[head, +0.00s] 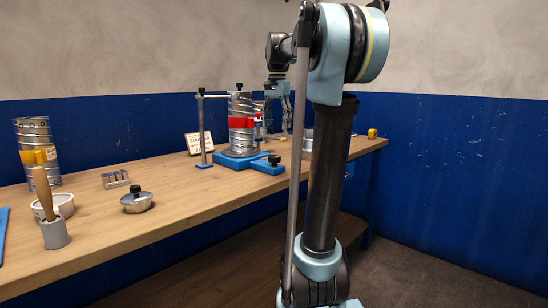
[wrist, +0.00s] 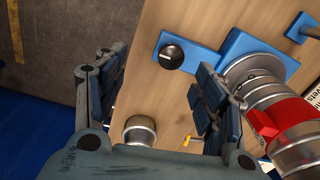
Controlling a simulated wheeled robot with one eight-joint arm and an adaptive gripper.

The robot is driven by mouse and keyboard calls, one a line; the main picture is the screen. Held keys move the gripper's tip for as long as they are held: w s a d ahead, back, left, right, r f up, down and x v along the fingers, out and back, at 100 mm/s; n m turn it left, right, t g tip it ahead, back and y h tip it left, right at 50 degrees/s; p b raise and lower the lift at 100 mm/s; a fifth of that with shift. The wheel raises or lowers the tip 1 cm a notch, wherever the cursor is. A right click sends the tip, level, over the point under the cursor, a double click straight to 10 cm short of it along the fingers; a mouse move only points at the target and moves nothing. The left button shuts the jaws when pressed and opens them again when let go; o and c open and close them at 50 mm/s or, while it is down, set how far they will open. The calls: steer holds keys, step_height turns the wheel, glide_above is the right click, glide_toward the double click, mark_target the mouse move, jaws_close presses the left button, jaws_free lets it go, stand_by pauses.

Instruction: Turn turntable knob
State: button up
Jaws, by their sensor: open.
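The turntable knob (head: 274,159) is a round black knob on a blue base plate (head: 266,168) at the bench's front edge. In the wrist view the knob (wrist: 171,54), with a pale mark on top, lies beyond the gap between the fingers. The silver spiral duct (head: 238,138) stands upright on the turntable, with a red band (wrist: 285,115) around it. My gripper (head: 279,100) is open and empty, held above the bench close to the duct. In the wrist view my gripper (wrist: 158,72) has its fingers spread, apart from the knob.
A post with a horizontal arm (head: 202,125) stands left of the duct, near a small sign (head: 199,143). Another duct with a yellow band (head: 38,158), a bowl (head: 62,205) and a lidded tin (head: 137,202) stand on the left bench. Bare wood (head: 190,195) lies between.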

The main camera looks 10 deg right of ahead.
step_height(320, 180, up, 3)
steer(key=m, duration=0.1)
glide_above(274, 156)
steer(key=shift+m, duration=0.3)
step_height(274, 156, down, 17)
steer(key=shift+s+f, duration=0.1)
steer(key=shift+s, duration=0.05)
steer(key=c, duration=1.1)
